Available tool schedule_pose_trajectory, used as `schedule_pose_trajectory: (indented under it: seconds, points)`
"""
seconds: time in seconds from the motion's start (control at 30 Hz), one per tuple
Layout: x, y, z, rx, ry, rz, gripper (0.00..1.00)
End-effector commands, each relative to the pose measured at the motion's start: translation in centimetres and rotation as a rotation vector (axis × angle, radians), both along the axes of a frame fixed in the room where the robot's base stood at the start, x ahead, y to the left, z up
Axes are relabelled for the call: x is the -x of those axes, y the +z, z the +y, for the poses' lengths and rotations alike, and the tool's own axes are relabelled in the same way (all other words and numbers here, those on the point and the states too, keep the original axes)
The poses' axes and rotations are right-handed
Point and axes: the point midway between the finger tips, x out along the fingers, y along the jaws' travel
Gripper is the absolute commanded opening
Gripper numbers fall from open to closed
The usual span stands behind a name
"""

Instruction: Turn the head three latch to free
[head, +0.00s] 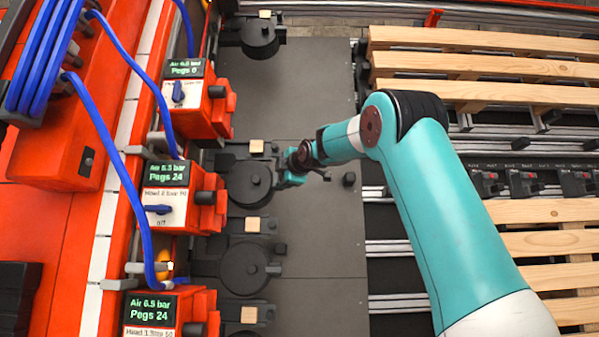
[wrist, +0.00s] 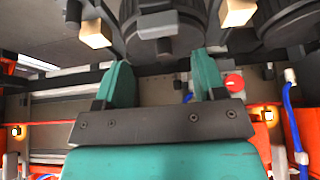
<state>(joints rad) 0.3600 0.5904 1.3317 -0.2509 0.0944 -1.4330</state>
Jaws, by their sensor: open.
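My gripper (head: 292,180) is at the right edge of a dark round head (head: 247,184) in the middle of the row. In the wrist view my gripper (wrist: 163,80) has its two teal fingers apart, with nothing held between them. A dark ribbed round head (wrist: 165,35) is just beyond the fingertips, with a grey bar (wrist: 157,20) across its face. I cannot tell whether this bar is the latch, or whether the fingers touch it. The panel labels are too small to show which head is number three.
Red control boxes with blue switches (head: 158,209) and blue hoses line the left. Another round head (head: 244,268) is nearer, and one (head: 260,38) is farther. Wooden pallets (head: 480,68) lie at right. A dark plate (head: 320,100) gives clear space between. A red knob (wrist: 234,82) is beside the right finger.

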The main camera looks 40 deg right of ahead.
Motion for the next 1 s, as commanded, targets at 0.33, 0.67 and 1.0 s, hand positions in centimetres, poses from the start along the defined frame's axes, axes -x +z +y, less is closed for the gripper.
schedule_pose_trajectory:
  seconds: [0.33, 0.67, 1.0]
  points:
    - [7.7, 3.3, 0.6, 0.002, -0.002, 0.000, 0.64]
    - [10.3, 4.7, 0.9, 0.001, 0.000, 0.002, 0.64]
    - [10.3, 4.7, 0.9, 0.001, 0.001, 0.002, 0.64]
